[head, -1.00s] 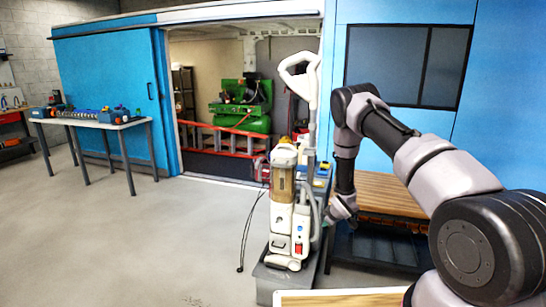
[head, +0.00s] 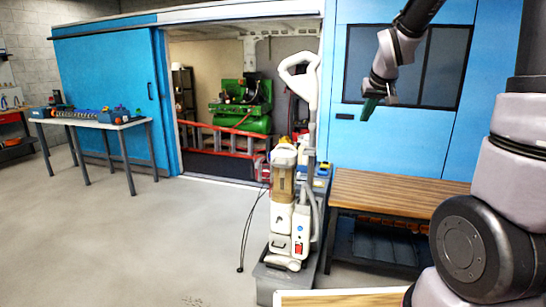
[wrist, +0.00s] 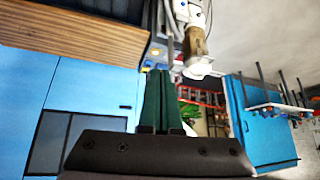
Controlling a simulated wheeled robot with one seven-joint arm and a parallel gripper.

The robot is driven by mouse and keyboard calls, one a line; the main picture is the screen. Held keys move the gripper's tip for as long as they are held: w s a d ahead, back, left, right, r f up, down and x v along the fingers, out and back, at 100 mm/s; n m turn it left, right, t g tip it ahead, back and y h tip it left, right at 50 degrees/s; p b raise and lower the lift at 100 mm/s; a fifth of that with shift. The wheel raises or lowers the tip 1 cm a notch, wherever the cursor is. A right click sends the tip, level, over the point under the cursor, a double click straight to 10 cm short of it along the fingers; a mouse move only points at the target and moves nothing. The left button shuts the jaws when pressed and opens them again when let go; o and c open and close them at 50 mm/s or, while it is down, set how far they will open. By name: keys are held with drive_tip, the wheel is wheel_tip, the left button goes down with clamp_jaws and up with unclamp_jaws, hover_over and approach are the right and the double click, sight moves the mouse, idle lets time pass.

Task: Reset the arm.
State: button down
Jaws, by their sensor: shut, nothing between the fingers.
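My gripper (head: 369,108) is raised in the head view, in front of the blue wall and its dark window. Its green fingers point down and a little left. In the wrist view the two green fingers (wrist: 157,100) lie side by side, shut with nothing between them. The gripper touches nothing and is well above the wooden-topped bench.
A white upright vacuum cleaner (head: 290,205) stands on a grey base left of the wooden bench (head: 385,192). A table with brushes (head: 92,119) stands at the left. A green machine (head: 240,110) is behind the open sliding door (head: 105,85). The left floor is clear.

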drive_tip(key=s+a+r+m+y, duration=0.1)
drive_tip(key=s+r+m, duration=0.1)
drive_tip(key=s, duration=1)
drive_tip(key=s+a+r+m, duration=0.1)
drive_tip(key=s+r, duration=0.4)
drive_tip(key=s, duration=0.8)
drive_tip(key=shift+s+a+r+m+y, duration=0.3)
drive_tip(key=shift+a+m+y, duration=0.1)
drive_tip(key=shift+a, duration=0.15)
